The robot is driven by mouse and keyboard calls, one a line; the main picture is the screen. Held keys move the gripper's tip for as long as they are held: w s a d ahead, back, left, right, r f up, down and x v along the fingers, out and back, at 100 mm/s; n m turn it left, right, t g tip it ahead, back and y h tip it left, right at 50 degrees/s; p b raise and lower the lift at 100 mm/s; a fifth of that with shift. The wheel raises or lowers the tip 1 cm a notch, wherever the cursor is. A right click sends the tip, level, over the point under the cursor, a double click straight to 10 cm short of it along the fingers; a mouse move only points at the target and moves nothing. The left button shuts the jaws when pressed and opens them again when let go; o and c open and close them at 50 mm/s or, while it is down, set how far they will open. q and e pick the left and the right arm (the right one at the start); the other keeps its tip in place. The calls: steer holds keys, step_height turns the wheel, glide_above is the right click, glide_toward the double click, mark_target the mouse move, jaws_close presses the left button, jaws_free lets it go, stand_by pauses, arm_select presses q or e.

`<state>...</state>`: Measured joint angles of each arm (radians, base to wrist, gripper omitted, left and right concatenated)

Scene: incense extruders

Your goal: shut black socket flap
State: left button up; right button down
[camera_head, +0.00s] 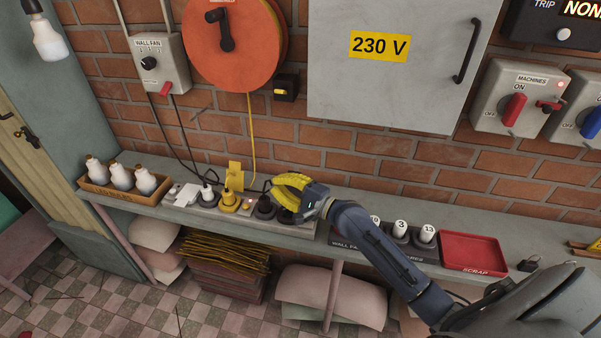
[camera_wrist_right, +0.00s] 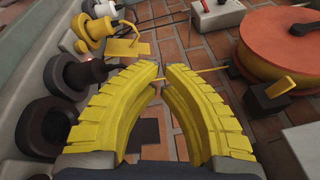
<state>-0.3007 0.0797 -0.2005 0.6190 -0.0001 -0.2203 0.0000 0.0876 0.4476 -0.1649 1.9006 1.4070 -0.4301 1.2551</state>
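The socket strip (camera_head: 300,229) lies along the bench at the wall. A black plug (camera_head: 265,207) sits in a black socket right of the yellow one, and shows in the right wrist view (camera_wrist_right: 75,72). A dark round socket (camera_wrist_right: 45,125) is beside it, partly hidden by my gripper in the head view. My right gripper (camera_head: 282,186) has its yellow fingers above this dark end, tips near each other with nothing between them (camera_wrist_right: 162,70). A dark patch (camera_wrist_right: 149,131) shows between the fingers; I cannot tell whether it is the black flap or shadow. My left gripper is out of view.
A yellow flap (camera_head: 236,178) stands raised behind the yellow plug (camera_head: 228,201). A white plug (camera_head: 207,195) is left of it. Cords run up the brick wall. An orange reel (camera_head: 250,45) and grey cabinet (camera_head: 390,90) hang above. A red tray (camera_head: 471,250) is right.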

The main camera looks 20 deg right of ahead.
mark_target(293, 187)
steer(key=w+d+r+m+h, duration=0.1)
steer(key=w+d+r+m, duration=0.15)
steer(key=d, duration=1.15)
steer(key=s+d+f+n+g, duration=0.2)
steer(key=d+f, duration=0.4)
steer(key=f, duration=0.1)
steer(key=w+a, duration=0.4)
steer(key=a, duration=0.4)
steer(key=shift+w+r, duration=0.2)
steer(key=shift+w, duration=0.2)
steer(key=shift+a+n, duration=0.15)
steer(key=shift+n, duration=0.1)
